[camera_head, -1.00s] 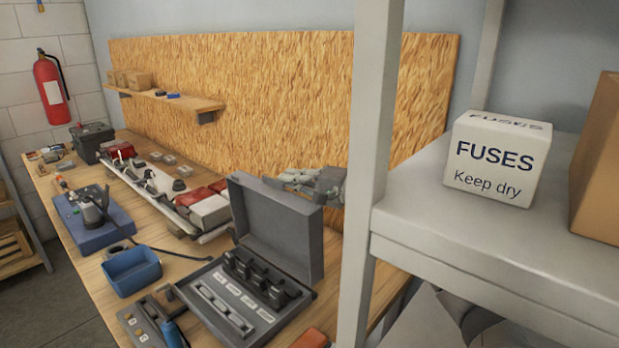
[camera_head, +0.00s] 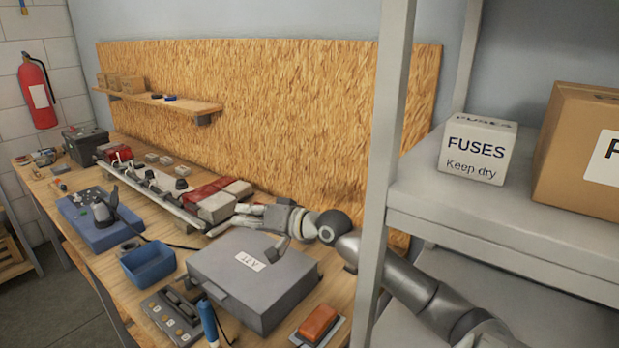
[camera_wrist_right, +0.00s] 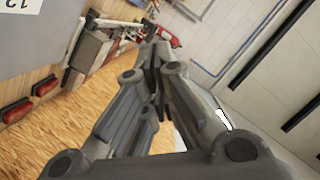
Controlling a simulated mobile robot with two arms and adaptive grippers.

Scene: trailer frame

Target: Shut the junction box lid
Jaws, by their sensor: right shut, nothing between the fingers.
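The junction box (camera_head: 250,300) is a grey case on the workbench. Its lid (camera_head: 225,265), with a white label, lies down over the box and hides the inside. I see no clear gap along the near edge. My right gripper (camera_head: 242,216) is shut and empty by the back edge of the lid, pointing left. Whether it touches the lid cannot be told. In the right wrist view its closed fingers (camera_wrist_right: 157,62) show, and a corner of a white label (camera_wrist_right: 18,6) is at upper left. My left gripper is not in view.
A blue bin (camera_head: 147,268), a panel with knobs (camera_head: 172,316) and a blue-handled tool (camera_head: 208,320) lie left of the box. An orange block (camera_head: 318,322) is at its right. A grey shelf post (camera_head: 385,150) stands close to my right arm.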

